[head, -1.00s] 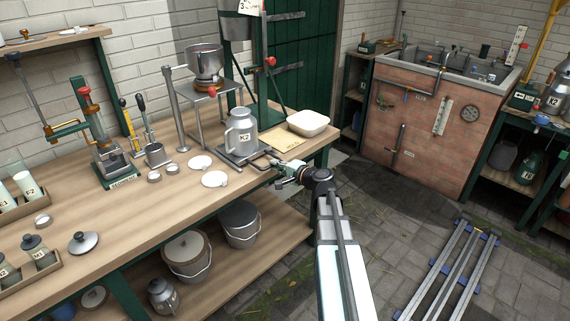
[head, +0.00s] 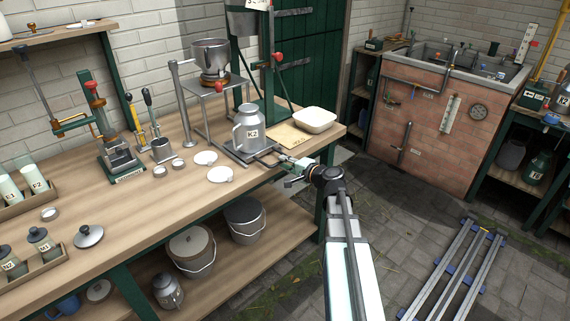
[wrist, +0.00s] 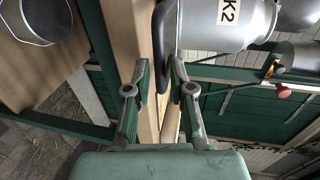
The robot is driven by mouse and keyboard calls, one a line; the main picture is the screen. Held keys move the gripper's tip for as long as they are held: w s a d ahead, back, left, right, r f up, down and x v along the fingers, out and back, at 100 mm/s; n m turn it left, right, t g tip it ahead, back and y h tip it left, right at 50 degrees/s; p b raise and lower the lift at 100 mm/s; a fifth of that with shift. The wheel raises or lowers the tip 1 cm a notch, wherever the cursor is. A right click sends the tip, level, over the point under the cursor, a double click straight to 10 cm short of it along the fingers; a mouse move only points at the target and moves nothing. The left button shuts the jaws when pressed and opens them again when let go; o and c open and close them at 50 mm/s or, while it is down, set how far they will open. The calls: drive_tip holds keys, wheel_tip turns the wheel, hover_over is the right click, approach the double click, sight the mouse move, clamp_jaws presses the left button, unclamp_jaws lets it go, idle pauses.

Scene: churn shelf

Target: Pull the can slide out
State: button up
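The can slide (head: 236,152) is a flat metal plate on the bench, with a metal can labelled K2 (head: 249,130) standing upright on it. The can also shows in the wrist view (wrist: 225,22). The slide's dark handle (wrist: 161,50) runs between my fingertips in the wrist view. My gripper (head: 284,163) is at the bench's front edge, just right of the slide; it also shows in the wrist view (wrist: 160,72). Its fingers are apart, one on each side of the handle, with a gap visible at the left finger. Contact at the right finger is unclear.
A cream bowl (head: 315,119) and a tan card (head: 289,137) lie behind the handle. White discs (head: 220,174) lie left of the slide. A metal stand (head: 212,85) rises behind the can.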

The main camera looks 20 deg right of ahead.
drive_tip(key=v, duration=1.1)
drive_tip(key=shift+s, duration=0.25)
drive_tip(key=shift+d, duration=0.1)
drive_tip(key=s+a+f+n+g+p, duration=0.15)
drive_tip(key=s+a+f+g, duration=0.3)
drive_tip(key=f, duration=0.55)
drive_tip(key=s+a+f+n+g+h, duration=0.1)
drive_tip(key=s+a+f+n+g, duration=0.25)
drive_tip(key=s+f, duration=0.45)
drive_tip(key=s+a+f+n+g+p, duration=0.1)
drive_tip(key=s+a+f+n+g, duration=0.2)
drive_tip(key=f, duration=0.9)
drive_tip(key=s+a+f+n+g+h+p, duration=0.1)
drive_tip(key=s+a+f+n+g, duration=0.1)
drive_tip(key=s, duration=0.7)
drive_tip(key=s+a+f+n+g+h+p, duration=0.1)
drive_tip(key=s+a+f+g, duration=0.4)
drive_tip(key=s, duration=0.5)
drive_tip(key=s+a+f+n+g+h+p, duration=0.1)
drive_tip(key=s+a+f+n+g+h, duration=0.1)
drive_tip(key=s+a+f, duration=0.3)
drive_tip(key=s+f+n+g, duration=0.1)
drive_tip(key=s+f, duration=0.1)
drive_tip(key=s, duration=0.2)
drive_tip(key=shift+s+f+g, duration=0.2)
drive_tip(key=shift+s+g, duration=0.1)
